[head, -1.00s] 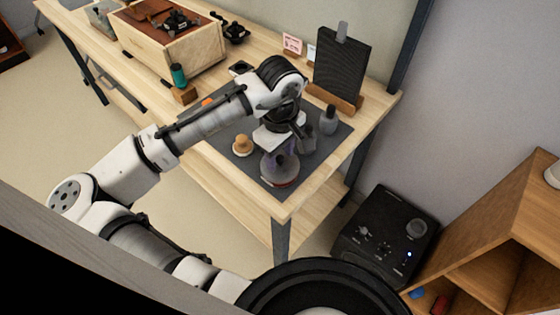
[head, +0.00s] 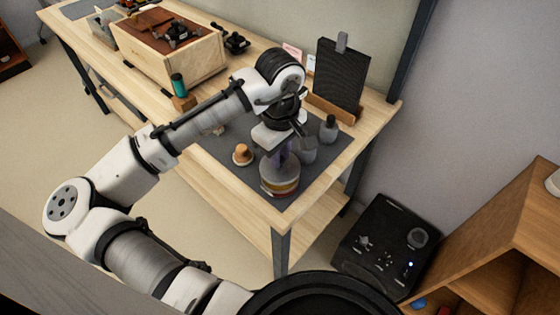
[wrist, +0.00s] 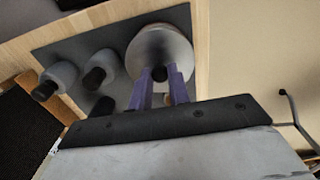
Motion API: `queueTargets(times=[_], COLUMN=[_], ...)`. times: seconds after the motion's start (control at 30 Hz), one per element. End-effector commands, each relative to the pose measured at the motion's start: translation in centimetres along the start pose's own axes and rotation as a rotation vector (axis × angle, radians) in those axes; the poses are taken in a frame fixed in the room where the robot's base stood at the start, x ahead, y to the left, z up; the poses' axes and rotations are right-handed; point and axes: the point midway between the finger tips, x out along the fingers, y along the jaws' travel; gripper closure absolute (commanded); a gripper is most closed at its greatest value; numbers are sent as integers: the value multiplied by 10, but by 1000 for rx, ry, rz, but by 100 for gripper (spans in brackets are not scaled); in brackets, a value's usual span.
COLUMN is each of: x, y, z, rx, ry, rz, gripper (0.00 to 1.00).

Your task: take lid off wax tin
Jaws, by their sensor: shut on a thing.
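The round wax tin (head: 280,189) stands near the front corner of the dark mat, with yellowish and red bands on its side. Its grey lid (head: 268,167) is at the top; I cannot tell whether a gap separates lid and tin. My gripper (head: 281,159) is above the lid, pointing down. In the wrist view, the purple fingers of my gripper (wrist: 161,76) are shut on the lid's small black knob (wrist: 160,73). The round grey lid also shows there (wrist: 160,45), hiding the tin below it.
Grey bottles (head: 328,129) (wrist: 60,76) stand close to the tin on the dark mat (head: 229,142). A wooden-topped piece (head: 242,154) is on its other side. A black panel on a wooden stand (head: 340,75) and a wooden box (head: 190,62) are further back. The table's front edge is near.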

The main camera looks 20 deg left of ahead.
Motion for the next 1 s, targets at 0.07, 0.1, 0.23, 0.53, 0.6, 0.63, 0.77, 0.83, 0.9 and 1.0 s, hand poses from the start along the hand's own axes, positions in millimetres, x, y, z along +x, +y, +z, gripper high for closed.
queueTargets(times=[0.07, 0.1, 0.23, 0.53, 0.6, 0.63, 0.77, 0.83, 0.9, 1.0], x=[-22, -34, -76, -146, -154, -157, -165, -167, -167, -167], y=[1, 1, 1, 0, 0, 0, 0, 0, 0, 0], z=[0, 0, 0, 0, -1, -1, 0, 0, 0, 0], rx=[0, 1, 1, -2, -2, -2, -1, 0, 0, 0], ry=[3, 4, 5, 5, 3, 4, 1, 1, 0, 0], rz=[3, 4, 3, 0, -1, -1, 0, 0, 0, 0], gripper=[100, 100, 100, 100, 100, 100, 100, 100, 100, 100])
